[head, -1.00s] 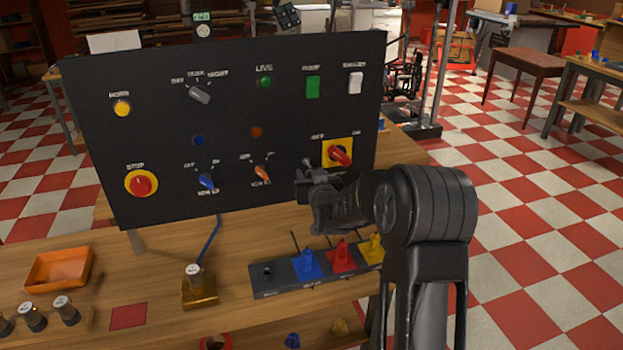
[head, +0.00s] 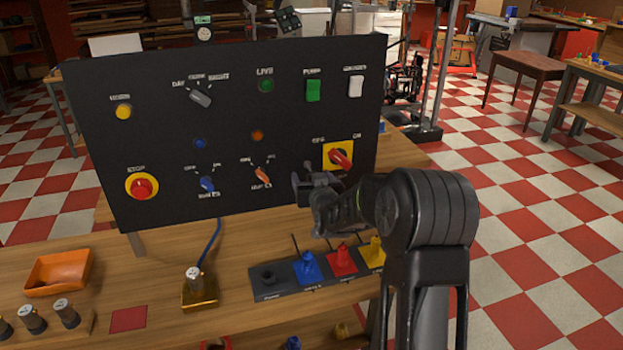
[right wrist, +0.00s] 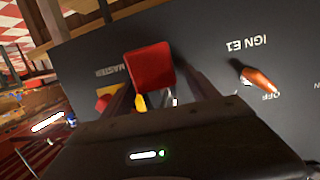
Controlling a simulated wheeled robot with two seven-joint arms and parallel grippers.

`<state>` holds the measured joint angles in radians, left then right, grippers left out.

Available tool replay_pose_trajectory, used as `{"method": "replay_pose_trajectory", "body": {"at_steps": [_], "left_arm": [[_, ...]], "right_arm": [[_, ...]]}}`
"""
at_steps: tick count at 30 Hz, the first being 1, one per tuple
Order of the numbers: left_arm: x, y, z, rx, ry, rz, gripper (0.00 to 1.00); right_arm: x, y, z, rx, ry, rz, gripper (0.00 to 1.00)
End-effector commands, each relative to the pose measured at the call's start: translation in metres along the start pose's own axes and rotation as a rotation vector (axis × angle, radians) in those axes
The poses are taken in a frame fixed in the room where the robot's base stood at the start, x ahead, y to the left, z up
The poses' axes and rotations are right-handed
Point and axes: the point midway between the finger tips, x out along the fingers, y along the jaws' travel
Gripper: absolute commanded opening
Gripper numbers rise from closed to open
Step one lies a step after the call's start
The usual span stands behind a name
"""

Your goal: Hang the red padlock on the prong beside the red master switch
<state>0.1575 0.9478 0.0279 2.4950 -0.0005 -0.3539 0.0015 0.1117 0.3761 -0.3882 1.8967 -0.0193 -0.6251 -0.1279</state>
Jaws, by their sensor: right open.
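The red padlock (right wrist: 149,66) shows in the right wrist view as a red block in front of the black panel, between the spread fingers of my right gripper (right wrist: 160,92). A bit of grey metal shows by its lower edge; I cannot tell how it sits on the prong, which is not clearly visible. In the head view my right gripper (head: 314,184) is open at the panel's lower right and hides the padlock. The red master switch (head: 341,159) on its yellow plate is just above and right of the gripper. My left gripper is out of view.
The black panel (head: 240,120) carries several switches, including a red stop button (head: 141,187). Below it on the bench are a dark strip (head: 268,293) with blue, red and yellow pieces, a brass block (head: 199,293) and an orange tray (head: 58,271).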

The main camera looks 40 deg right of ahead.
Motion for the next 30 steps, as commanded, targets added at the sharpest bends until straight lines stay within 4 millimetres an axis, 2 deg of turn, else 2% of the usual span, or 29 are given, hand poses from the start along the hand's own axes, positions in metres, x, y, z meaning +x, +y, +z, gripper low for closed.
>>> {"method": "replay_pose_trajectory", "body": {"at_steps": [10, 21, 25, 30], "left_arm": [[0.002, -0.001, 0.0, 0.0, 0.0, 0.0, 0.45], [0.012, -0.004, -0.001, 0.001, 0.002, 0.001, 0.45], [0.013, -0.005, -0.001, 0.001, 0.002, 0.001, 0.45], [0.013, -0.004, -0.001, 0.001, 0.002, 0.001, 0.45]], "right_arm": [[-0.008, 0.001, 0.0, 0.001, 0.001, 0.001, 0.69], [-0.063, 0.0, 0.0, 0.002, 0.001, -0.001, 0.69], [-0.075, 0.0, 0.0, 0.001, 0.001, 0.0, 0.69], [-0.079, 0.0, 0.0, 0.0, 0.0, 0.0, 0.69]]}}
